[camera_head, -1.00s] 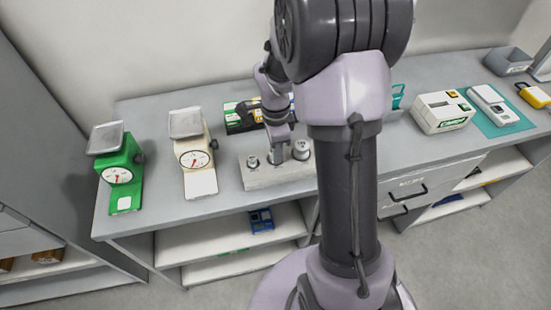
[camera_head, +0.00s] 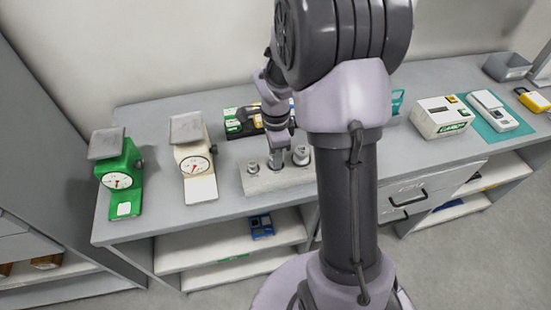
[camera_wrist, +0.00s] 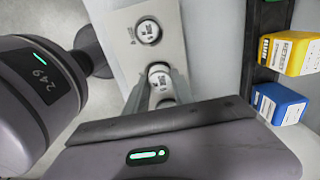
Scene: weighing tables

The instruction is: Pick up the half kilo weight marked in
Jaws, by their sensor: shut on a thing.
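A pale block (camera_head: 250,185) on the table holds a row of metal weights; it also shows in the wrist view (camera_wrist: 113,20). The small weight (camera_head: 253,168) is at its left end and the largest weight (camera_head: 301,155) at its right end. The large one is at the top in the wrist view (camera_wrist: 148,31). My gripper (camera_head: 275,158) is over the middle of the block. In the wrist view my gripper (camera_wrist: 160,80) is shut on the middle weight (camera_wrist: 159,71), still at the block. Its marking is too small to read. The small weight there is partly hidden by my gripper.
A green scale (camera_head: 118,180) and a cream scale (camera_head: 195,165) stand left of the block. A dark tray (camera_wrist: 250,45) with yellow and blue boxes lies close behind it. A white device (camera_head: 440,117) and a teal mat (camera_head: 510,127) are farther right.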

